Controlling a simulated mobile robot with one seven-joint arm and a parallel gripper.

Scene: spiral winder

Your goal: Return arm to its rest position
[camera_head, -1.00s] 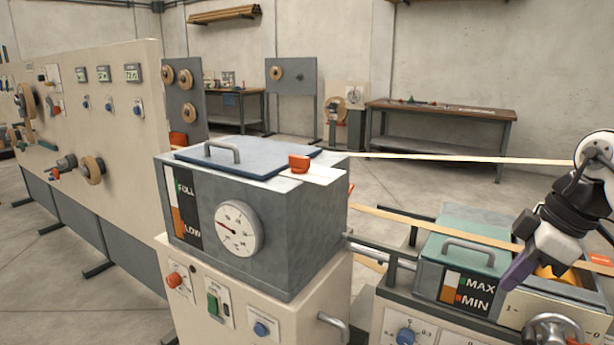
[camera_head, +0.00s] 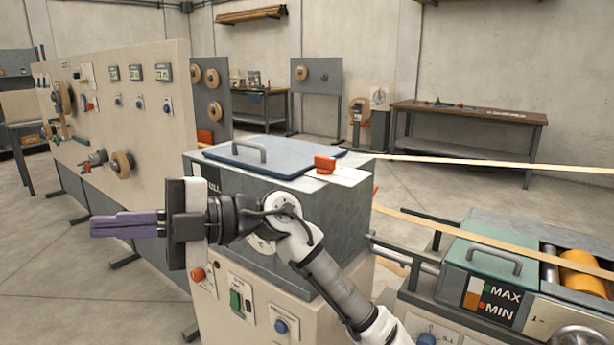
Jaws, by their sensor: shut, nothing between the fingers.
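My gripper (camera_head: 92,226) is shut and empty, with its purple fingers pointing left in the head view. It is raised in front of the grey tank and to the left of it. My arm comes up from the lower right, bends at the wrist and covers the gauge and most of the level scale on the grey tank (camera_head: 345,225). The gripper looks apart from the tank and the panel, though the depth between them is hard to tell.
The grey tank has a blue lid (camera_head: 270,157) with a handle and a red clip (camera_head: 325,165). A green-lidded box (camera_head: 490,255) and orange roller (camera_head: 580,275) stand right. A long control panel (camera_head: 140,190) is left. A workbench (camera_head: 465,115) stands behind. Open floor lies far left.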

